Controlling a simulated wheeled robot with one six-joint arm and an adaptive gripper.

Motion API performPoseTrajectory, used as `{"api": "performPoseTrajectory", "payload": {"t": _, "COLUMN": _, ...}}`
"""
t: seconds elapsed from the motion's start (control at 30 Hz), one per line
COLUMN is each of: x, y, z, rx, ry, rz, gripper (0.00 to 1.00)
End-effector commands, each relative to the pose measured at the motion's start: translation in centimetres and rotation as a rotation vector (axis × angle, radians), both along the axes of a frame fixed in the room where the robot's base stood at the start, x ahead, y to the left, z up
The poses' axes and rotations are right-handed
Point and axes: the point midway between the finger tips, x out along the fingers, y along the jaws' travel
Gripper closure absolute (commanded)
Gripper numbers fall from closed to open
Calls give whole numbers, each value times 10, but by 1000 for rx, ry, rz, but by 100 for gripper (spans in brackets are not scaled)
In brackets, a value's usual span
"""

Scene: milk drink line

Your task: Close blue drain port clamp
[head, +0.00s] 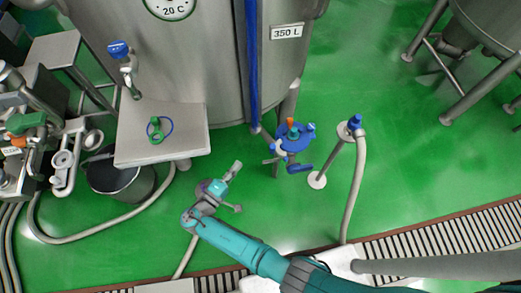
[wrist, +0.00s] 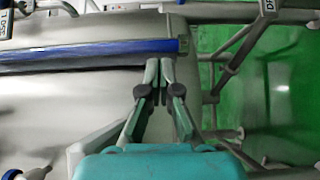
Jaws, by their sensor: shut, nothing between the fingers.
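A round blue fitting with an orange piece on top (head: 290,138) sits at the foot of the tank in the head view, with a blue lever (head: 300,168) below it. It may be the drain port clamp; I cannot tell whether it is open. My gripper (head: 236,166) is to the left of it and apart from it, shut and empty. In the wrist view the closed fingertips (wrist: 159,66) show just below the end of a blue tube (wrist: 100,54) along the tank; I cannot tell if they touch. The blue fitting is not clearly seen there.
The steel tank (head: 180,70) stands behind my gripper. A steel shelf (head: 185,140) and a bucket (head: 125,185) are to the left. A blue-capped hose stand (head: 354,124) is to the right. A floor grate (head: 440,240) runs along the front.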

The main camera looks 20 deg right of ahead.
Motion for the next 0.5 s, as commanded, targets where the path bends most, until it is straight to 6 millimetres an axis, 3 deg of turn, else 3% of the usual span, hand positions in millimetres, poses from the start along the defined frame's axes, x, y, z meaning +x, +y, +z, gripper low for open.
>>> {"api": "performPoseTrajectory", "payload": {"t": 0.17, "x": 7, "y": -5, "z": 3, "rx": -6, "ry": -9, "rz": -5, "gripper": 100}}
{"api": "performPoseTrajectory", "payload": {"t": 0.5, "x": 44, "y": -51, "z": 2, "rx": -5, "ry": -7, "rz": -6, "gripper": 100}}
